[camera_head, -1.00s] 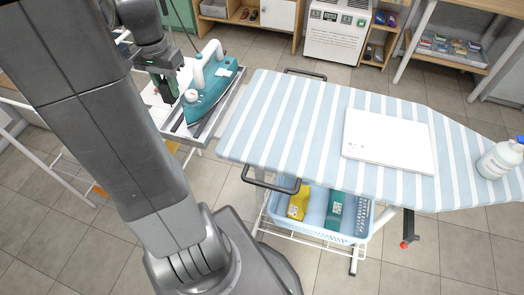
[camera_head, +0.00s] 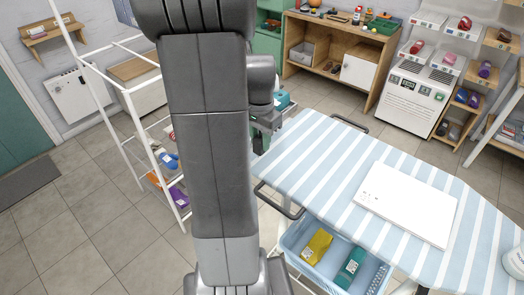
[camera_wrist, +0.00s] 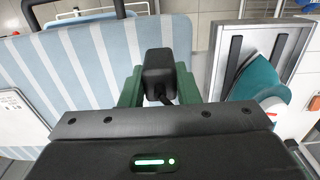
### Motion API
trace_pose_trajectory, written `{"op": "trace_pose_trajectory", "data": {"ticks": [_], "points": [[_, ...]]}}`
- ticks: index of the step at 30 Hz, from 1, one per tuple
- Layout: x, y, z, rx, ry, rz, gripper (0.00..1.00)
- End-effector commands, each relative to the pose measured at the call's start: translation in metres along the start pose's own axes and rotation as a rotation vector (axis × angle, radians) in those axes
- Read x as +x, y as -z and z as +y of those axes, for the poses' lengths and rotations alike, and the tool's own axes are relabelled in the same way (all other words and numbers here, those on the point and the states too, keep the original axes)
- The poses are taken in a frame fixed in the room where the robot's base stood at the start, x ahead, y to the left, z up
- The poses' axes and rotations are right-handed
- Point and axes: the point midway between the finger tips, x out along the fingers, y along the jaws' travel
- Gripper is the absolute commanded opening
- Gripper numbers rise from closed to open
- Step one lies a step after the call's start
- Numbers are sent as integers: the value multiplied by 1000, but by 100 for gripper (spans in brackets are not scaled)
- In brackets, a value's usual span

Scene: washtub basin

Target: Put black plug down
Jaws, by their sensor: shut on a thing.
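The black plug (camera_wrist: 158,70) is a dark block with a cord below it in the wrist view. My gripper (camera_wrist: 158,86) is shut on it, with a green finger on each side. In the head view my gripper (camera_head: 262,140) hangs by the near left end of the striped ironing board (camera_head: 335,152); the plug cannot be made out there. The board also fills the left of the wrist view (camera_wrist: 62,65). The teal iron (camera_wrist: 258,82) lies on its metal rest (camera_wrist: 222,62) to the right in the wrist view. In the head view the iron (camera_head: 283,99) is mostly hidden behind my arm.
A white panel (camera_head: 408,203) lies on the board, with a bottle (camera_head: 514,262) at the right edge. A blue basket (camera_head: 300,245) with yellow and teal packages sits below. A white rack (camera_head: 128,105) stands left. The board's near left end is bare.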

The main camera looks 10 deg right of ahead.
Motion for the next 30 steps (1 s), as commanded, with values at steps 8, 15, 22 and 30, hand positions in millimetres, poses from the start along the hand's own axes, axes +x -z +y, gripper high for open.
{"op": "trace_pose_trajectory", "data": {"ticks": [8,15,22,30], "points": [[36,0,1,0,-2,-2,6],[38,0,0,0,0,0,6],[41,0,0,0,0,0,38],[41,0,0,0,0,0,50]]}}
